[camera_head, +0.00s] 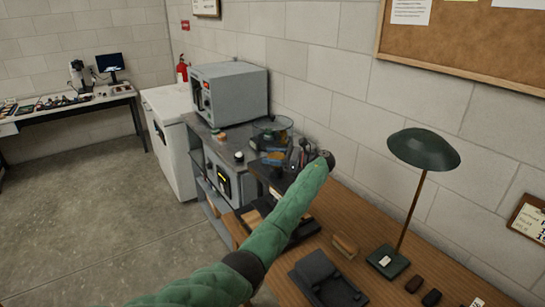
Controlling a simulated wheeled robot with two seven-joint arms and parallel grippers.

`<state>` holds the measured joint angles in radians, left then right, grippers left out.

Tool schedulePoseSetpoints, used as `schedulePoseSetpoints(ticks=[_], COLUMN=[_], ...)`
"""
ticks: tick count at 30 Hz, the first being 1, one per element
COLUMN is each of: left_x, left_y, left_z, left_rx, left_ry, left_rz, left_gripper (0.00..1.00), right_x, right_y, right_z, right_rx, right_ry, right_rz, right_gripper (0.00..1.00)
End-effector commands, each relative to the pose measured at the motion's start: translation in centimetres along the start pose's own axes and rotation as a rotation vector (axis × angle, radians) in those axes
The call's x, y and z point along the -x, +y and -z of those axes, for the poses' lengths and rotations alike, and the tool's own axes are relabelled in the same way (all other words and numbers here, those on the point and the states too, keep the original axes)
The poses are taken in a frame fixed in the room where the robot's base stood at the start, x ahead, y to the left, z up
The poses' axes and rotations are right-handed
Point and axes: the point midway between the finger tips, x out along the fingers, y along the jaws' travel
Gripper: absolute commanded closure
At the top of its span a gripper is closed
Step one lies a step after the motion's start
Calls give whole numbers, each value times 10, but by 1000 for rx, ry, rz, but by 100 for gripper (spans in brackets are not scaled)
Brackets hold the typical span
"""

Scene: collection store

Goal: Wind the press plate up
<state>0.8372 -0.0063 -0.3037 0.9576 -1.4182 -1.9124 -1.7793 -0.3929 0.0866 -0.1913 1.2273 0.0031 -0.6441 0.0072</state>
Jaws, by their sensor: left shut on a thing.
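My left arm, in a green padded sleeve, reaches from the bottom edge up to the middle of the picture. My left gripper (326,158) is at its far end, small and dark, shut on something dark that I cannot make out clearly. Dark pieces (298,157) show just left of the gripper, and a dark flat base (303,231) shows beside the forearm on the wooden bench. These may belong to the press, but my arm hides most of that area. The press plate and its height cannot be made out. My right gripper is not in view.
The wooden bench (368,215) carries a green lamp (424,149), a dark tray-like object (322,278), a brush-like block (345,246) and small dark items. A glass container (272,135) and grey oven-like box (230,93) stand behind. Open floor (90,210) lies left.

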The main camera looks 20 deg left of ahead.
Motion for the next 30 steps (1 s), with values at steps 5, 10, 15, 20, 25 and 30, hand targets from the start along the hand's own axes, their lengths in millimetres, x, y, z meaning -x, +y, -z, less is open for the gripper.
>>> schedulePoseSetpoints(ticks=[5, 10, 15, 20, 25, 30], left_x=[1, 1, 2, 2, 1, 1], left_y=[2, 3, 4, 5, 6, 6], left_z=[3, 3, 4, 4, 4, 3], left_rx=[-5, -6, -6, -6, -6, -4], left_ry=[4, 4, 6, 5, 3, 2], left_rz=[-88, -161, -225, -274, -313, -336], left_gripper=[64, 64, 64, 64, 64, 64], right_x=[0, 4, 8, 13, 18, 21], right_y=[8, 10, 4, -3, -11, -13], right_z=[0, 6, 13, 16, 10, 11], right_rx=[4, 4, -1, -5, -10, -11], right_ry=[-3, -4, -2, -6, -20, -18], right_rz=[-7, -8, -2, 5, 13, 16], right_gripper=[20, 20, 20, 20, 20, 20])
